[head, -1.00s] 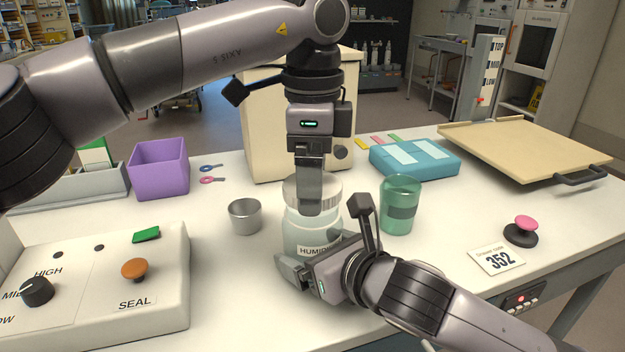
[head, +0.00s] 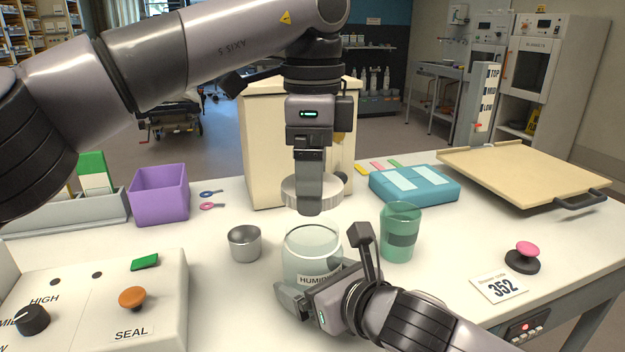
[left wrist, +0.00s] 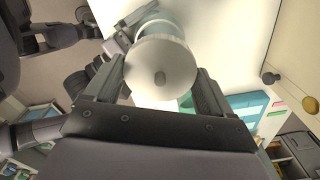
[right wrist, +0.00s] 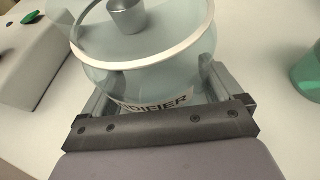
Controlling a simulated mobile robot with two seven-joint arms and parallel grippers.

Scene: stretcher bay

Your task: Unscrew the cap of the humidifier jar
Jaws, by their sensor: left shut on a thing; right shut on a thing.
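The humidifier jar (head: 305,262) stands on the white table, clear-walled and with its mouth uncovered. My right gripper (head: 303,300) is shut on the jar's lower body; the right wrist view shows the jar's rim (right wrist: 150,62) and label between the fingers. The round metallic cap (head: 330,190) is above the jar, apart from it. My left gripper (head: 310,205) points down and is shut on the cap; in the left wrist view the cap (left wrist: 160,75) sits between its fingers. The far finger is hidden in the head view.
A metal cup (head: 244,243) stands left of the jar and a green cup (head: 400,232) close on its right. A cream box (head: 262,150) stands behind. A control panel (head: 100,300) is at front left, a purple bin (head: 158,195) behind it. A blue pack (head: 413,185) lies back right.

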